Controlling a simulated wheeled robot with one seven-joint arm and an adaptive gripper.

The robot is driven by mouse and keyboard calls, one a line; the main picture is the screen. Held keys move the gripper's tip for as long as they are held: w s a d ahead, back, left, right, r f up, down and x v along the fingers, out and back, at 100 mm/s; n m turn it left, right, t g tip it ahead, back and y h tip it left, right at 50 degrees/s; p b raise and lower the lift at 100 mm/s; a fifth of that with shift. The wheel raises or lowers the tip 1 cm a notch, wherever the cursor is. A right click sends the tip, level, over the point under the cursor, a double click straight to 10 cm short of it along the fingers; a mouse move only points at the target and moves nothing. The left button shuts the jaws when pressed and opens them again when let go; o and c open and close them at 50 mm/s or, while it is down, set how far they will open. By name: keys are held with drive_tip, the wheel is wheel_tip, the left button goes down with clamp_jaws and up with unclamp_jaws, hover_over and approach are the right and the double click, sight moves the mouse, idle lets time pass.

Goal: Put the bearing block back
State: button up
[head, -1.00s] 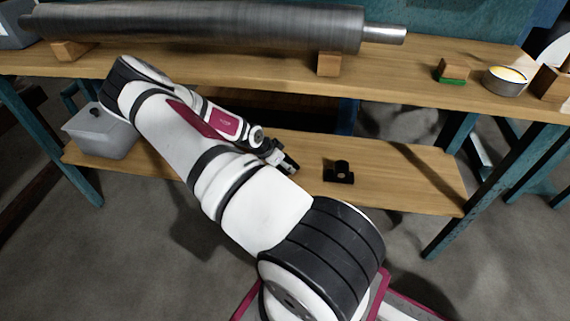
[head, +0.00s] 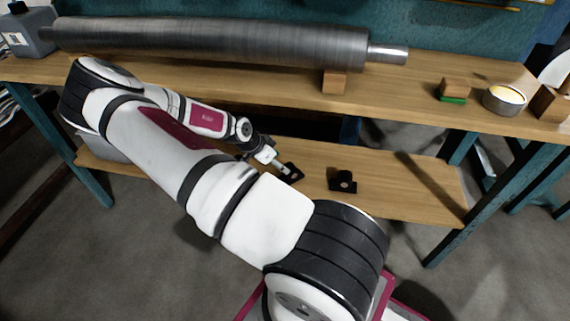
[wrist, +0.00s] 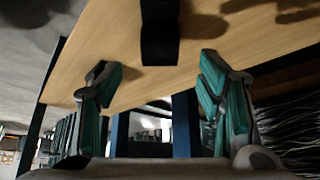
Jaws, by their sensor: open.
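The black bearing block (head: 343,181) stands on the wooden lower shelf (head: 405,190), right of my gripper (head: 291,172) in the head view. My gripper is open and empty, low over the same shelf and apart from the block. In the wrist view a dark block (wrist: 160,38), which looks like the bearing block, is at the top middle. It lies beyond the gap between my two green-padded fingers (wrist: 160,75). Its upper end is cut off by the picture's edge.
Above the shelf is a workbench top (head: 420,75) with a long grey roll (head: 220,42) propped on a wooden block (head: 334,82). A green-based wooden block (head: 454,91) and a round tin (head: 504,100) stand at its right. A grey bin (head: 100,148) is partly hidden behind my arm.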

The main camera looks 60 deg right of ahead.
drive_tip(key=shift+v, duration=1.2)
